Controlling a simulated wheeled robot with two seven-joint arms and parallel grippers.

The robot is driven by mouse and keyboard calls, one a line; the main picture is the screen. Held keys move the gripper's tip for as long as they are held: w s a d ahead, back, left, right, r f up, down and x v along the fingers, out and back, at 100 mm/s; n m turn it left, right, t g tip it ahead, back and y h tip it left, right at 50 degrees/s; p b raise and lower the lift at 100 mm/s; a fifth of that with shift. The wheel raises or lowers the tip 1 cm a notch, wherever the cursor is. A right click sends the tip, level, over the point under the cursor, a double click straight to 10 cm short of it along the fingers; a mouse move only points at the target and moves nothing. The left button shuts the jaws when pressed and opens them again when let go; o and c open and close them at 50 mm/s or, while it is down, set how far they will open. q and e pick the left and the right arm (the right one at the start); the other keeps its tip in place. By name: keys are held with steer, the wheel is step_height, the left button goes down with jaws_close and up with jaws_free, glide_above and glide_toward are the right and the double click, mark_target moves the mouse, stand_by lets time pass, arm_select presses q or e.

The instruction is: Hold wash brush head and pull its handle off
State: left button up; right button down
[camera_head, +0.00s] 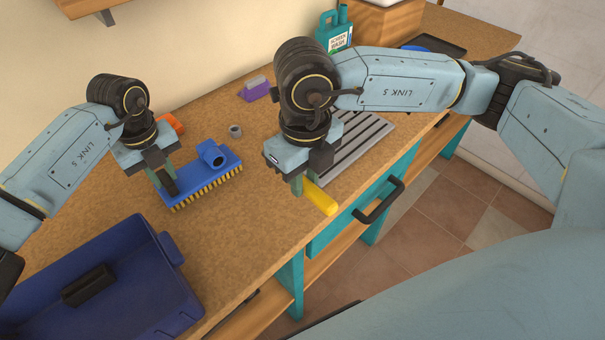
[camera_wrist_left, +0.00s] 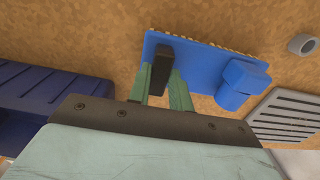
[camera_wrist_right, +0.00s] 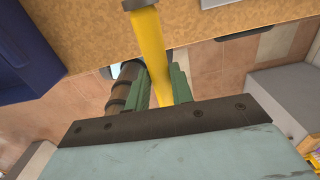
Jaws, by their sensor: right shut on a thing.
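The blue wash brush head (camera_head: 222,172) with yellow bristles rests bristles down on the workbench, its round socket (camera_head: 211,154) standing up at one end; it also shows in the left wrist view (camera_wrist_left: 205,70). My left gripper (camera_head: 165,185) is at its near end, with its fingers around or beside a black block (camera_wrist_left: 160,66) on the head; I cannot tell whether they press on it. The yellow handle (camera_head: 320,199) is apart from the head. My right gripper (camera_head: 302,186) is shut on it near the bench's front edge. The handle runs between the right fingers (camera_wrist_right: 158,85).
A blue crate (camera_head: 166,247) stands at the lower left. A grey ring (camera_head: 235,131), a purple item (camera_head: 253,88) and an orange item (camera_head: 171,122) lie behind. A ribbed metal plate (camera_head: 352,145) lies right; a teal bottle (camera_head: 335,32) stands at the back.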

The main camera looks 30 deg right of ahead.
arm_select(q)
steer(key=o, duration=0.5)
step_height(320, 180, up, 12)
stand_by(0.4)
